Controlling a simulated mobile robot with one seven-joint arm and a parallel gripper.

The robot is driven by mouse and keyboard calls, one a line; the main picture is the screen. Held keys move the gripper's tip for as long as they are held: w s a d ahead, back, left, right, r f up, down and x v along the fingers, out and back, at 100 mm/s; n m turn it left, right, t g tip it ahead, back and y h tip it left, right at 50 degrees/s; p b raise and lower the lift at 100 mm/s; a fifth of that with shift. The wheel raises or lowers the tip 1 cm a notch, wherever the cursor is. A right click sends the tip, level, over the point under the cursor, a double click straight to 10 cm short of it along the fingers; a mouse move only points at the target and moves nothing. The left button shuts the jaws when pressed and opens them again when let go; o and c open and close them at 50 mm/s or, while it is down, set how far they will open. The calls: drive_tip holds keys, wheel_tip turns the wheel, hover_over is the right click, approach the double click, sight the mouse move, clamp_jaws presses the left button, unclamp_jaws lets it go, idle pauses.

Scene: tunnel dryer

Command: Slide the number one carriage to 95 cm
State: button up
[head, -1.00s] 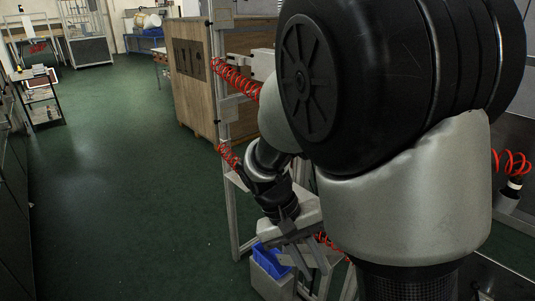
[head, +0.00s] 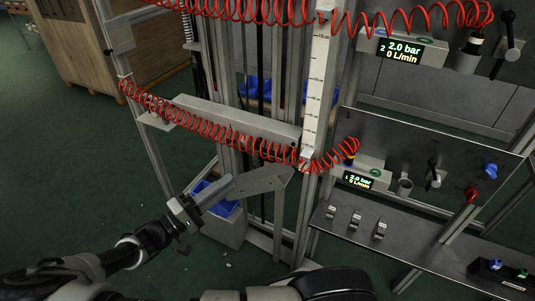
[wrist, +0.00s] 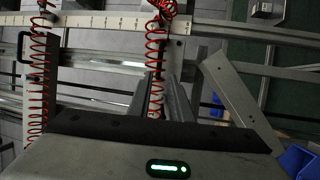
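The lower carriage, a grey horizontal beam (head: 215,118), sits on the upright frame with a red coiled hose in front of it. I take it for number one, since its hose runs to the panel whose display (head: 359,181) begins with 1. A white vertical scale (head: 316,85) stands at its right end; its small numbers are too fine to read surely. An angled grey plate (head: 264,181) is below the beam and shows in the wrist view (wrist: 240,100). My gripper (head: 224,186) is low and left of the plate, below the beam; contact and finger gap are unclear.
An upper display (head: 401,50) reads 2.0 bar, 0 L/min. Valves and a red-handled lever (head: 471,195) are on the right panel. A blue bin (head: 215,196) stands low behind my gripper. Coiled hoses cross the frame. Green floor (head: 60,140) is free at left.

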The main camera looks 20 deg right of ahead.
sight(271, 152)
drive_tip(key=b+x, duration=0.2)
drive_tip(key=x, duration=1.5)
drive_tip(key=shift+s+f, duration=0.1)
drive_tip(key=shift+f, duration=0.05)
clamp_jaws()
